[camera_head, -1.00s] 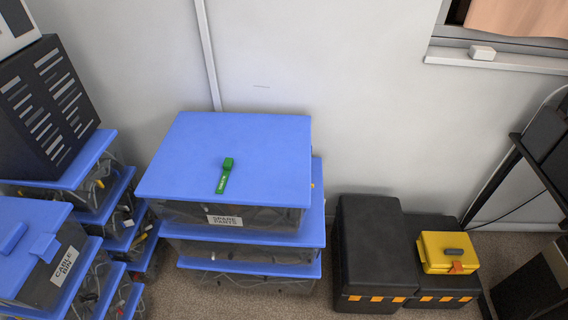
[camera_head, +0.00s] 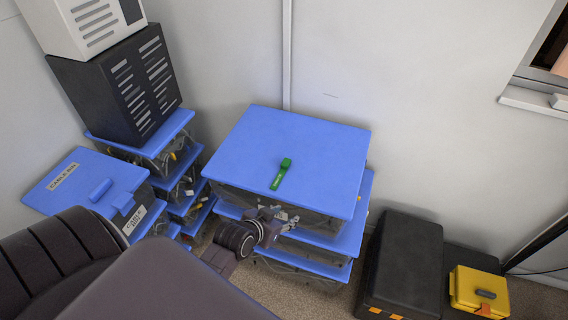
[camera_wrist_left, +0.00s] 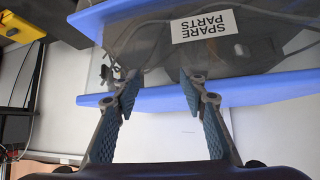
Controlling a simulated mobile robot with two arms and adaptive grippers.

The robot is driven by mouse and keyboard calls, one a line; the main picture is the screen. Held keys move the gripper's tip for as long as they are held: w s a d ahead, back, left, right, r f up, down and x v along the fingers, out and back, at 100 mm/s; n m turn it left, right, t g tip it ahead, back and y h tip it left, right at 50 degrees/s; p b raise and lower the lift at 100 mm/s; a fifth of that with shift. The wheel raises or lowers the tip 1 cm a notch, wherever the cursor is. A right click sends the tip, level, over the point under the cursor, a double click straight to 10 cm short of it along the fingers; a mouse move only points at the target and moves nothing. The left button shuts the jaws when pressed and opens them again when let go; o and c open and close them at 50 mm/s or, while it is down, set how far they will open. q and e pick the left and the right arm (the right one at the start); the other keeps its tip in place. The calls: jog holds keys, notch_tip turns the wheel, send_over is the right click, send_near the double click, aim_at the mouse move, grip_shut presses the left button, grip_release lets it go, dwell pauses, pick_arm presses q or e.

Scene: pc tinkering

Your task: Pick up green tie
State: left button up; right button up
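The green tie (camera_head: 281,173) lies on the blue lid (camera_head: 320,150) of the top box in the middle stack. My left gripper (camera_head: 286,218) is in front of that box, below the lid's front edge and below the tie, apart from it. In the left wrist view the fingers of the left gripper (camera_wrist_left: 160,95) are spread wide with nothing between them, facing the box with the SPARE PARTS label (camera_wrist_left: 203,26). The tie does not show in the left wrist view. My right gripper is not in view.
A stack of boxes with a cable bin (camera_head: 90,180) stands at the left, with a dark case (camera_head: 120,80) behind it. A black toolbox (camera_head: 405,260) and a yellow case (camera_head: 480,290) stand at the right. Bare wall is behind the middle stack.

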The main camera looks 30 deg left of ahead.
pick_arm(q)
notch_tip(320, 180, up, 4)
jog(key=w+a, duration=0.1)
jog(key=w, duration=0.1)
jog(key=n+t+y, duration=0.2)
jog(key=t+y, duration=0.1)
send_near(284, 166)
jog(key=shift+w+a+f, duration=0.65)
jog(key=shift+w+a, duration=0.05)
jog(key=shift+w, duration=0.15)
jog(key=shift+d+p+x, duration=0.2)
jog(key=shift+p+x, duration=0.1)
jog(key=shift+x, duration=1.25)
jog(key=shift+d+p+x, duration=0.15)
jog(key=shift+p+x, duration=0.1)
jog(key=shift+x, duration=1.35)
jog(key=shift+w+r, duration=0.15)
jog(key=c, duration=0.9)
